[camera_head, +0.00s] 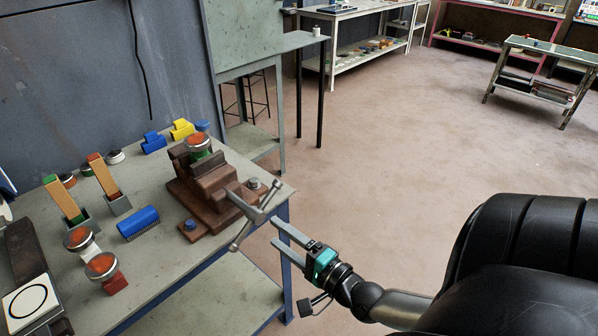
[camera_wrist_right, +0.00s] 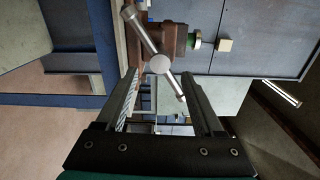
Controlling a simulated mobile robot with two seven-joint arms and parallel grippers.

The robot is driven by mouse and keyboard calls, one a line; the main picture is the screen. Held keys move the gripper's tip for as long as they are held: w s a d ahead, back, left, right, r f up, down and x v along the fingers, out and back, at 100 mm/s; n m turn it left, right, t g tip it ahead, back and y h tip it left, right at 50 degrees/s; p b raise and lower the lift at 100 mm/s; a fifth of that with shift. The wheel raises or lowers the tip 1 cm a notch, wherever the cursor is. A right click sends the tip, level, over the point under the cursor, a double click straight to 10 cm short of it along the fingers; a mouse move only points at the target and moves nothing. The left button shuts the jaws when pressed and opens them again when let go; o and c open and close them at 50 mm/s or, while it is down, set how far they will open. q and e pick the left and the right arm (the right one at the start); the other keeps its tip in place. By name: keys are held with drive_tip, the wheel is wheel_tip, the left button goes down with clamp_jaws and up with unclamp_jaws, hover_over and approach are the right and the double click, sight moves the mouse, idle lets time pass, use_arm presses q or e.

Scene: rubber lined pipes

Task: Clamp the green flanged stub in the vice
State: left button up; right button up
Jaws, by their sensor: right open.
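The brown vice (camera_head: 212,185) stands near the right end of the workbench. The green flanged stub (camera_head: 199,143) sits upright at its jaws, with an orange top face in a pale rim. The vice's steel handle bar (camera_head: 246,228) slants past the bench edge. My right gripper (camera_head: 275,231) is open and empty, just right of the handle. In the right wrist view the handle hub (camera_wrist_right: 160,64) appears between the open fingers. My left gripper is out of view.
On the workbench (camera_head: 165,262) are a blue brush-like block (camera_head: 138,223), white and red flanged pieces (camera_head: 102,267), two leaning wooden-handled tools (camera_head: 103,175), and blue and yellow fittings (camera_head: 182,129). A wall stands behind. The floor to the right is open.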

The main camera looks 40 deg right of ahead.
drive_tip(key=shift+s+d, duration=0.2)
drive_tip(key=shift+s, duration=2.25)
drive_tip(key=s+f+n+g, duration=0.3)
drive_tip(key=f+n, duration=0.1)
drive_tip(key=f, duration=0.5)
drive_tip(key=s+a+f+n+g+h+b, duration=0.1)
drive_tip(key=s+f+n+g, duration=0.25)
drive_tip(key=f, duration=0.65)
drive_tip(key=s+f+n+g, duration=0.2)
drive_tip(key=s+f+n, duration=0.1)
drive_tip(key=f, duration=0.6)
drive_tip(key=s+a+f+n+g, duration=0.4)
drive_tip(key=s+f, duration=0.3)
drive_tip(key=s, duration=0.2)
drive_tip(key=s+a+f+n+g, duration=0.4)
drive_tip(key=s+f+n, duration=0.2)
drive_tip(key=s, duration=0.3)
drive_tip(key=shift+s+a+f+h+b, duration=0.15)
drive_tip(key=shift+a+f+h+b, duration=0.2)
drive_tip(key=shift+a+b, duration=0.1)
